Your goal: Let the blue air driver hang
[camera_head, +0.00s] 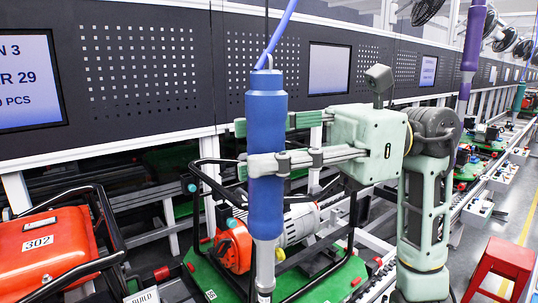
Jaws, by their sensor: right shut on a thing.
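The blue air driver (265,139) hangs upright in the middle of the view, with a blue hose (281,32) running up from its top. Its grey lower shaft (265,266) points down in front of a generator on a green pallet. My right gripper (262,147) comes in from the right and is shut on the blue body of the driver, with one finger across its front and the other behind it. Whether the driver's tip touches anything below is hard to tell. My left gripper is not in view.
The red and grey generator (236,246) in a black frame sits on the green pallet (207,281) behind the driver. A red generator (45,252) marked 302 is at left. A purple driver (473,38) hangs at upper right. A red stool (503,266) stands at lower right.

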